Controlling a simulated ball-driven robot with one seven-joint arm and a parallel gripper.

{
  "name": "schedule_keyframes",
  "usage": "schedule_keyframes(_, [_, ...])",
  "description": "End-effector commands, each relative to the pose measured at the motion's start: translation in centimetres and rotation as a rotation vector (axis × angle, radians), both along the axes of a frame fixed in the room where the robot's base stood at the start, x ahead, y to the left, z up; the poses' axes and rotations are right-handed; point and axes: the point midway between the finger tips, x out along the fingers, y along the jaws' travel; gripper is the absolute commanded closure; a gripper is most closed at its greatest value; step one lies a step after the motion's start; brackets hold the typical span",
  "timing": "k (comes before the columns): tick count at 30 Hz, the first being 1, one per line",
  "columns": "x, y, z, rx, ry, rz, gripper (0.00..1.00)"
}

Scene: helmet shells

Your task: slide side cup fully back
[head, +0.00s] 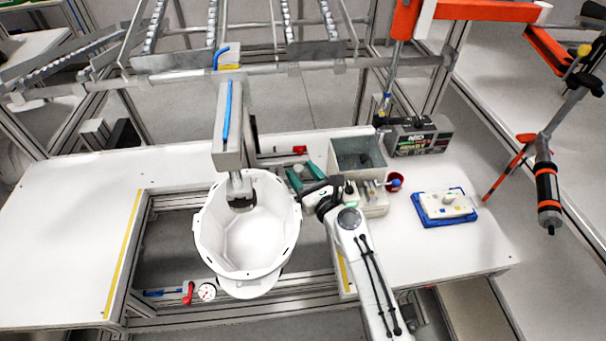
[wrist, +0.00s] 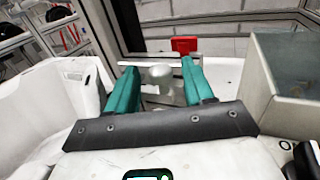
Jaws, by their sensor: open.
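A white helmet shell (head: 222,238) sits open side up in the bench fixture, and its wall fills the left of the wrist view (wrist: 40,115). A dark round pad (head: 242,202) on a grey upright arm reaches into it. My gripper (head: 303,173) is right of the shell, with its teal fingers apart. In the wrist view, a pale rounded piece (wrist: 160,75) shows between the fingers (wrist: 158,66). It may be the side cup, but I cannot tell for certain. No contact with the fingers is clear. In the head view, my gripper and arm hide this spot.
A grey open bin (head: 358,142) stands close right of my gripper. A red block (wrist: 185,44) lies beyond the fingers. The left bench top (head: 65,230) is clear.

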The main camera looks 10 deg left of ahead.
Motion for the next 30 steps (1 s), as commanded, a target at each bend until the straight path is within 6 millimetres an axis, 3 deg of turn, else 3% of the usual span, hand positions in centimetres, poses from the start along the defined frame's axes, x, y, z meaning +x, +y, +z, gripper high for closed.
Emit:
schedule_keyframes(6, [0.00,0.04,0.03,-0.001,-0.001,0.001,0.49])
schedule_keyframes(22, [-0.01,0.02,0.03,-0.001,-0.001,0.001,1.00])
schedule_keyframes(30, [-0.01,0.02,0.03,-0.001,-0.001,0.001,1.00])
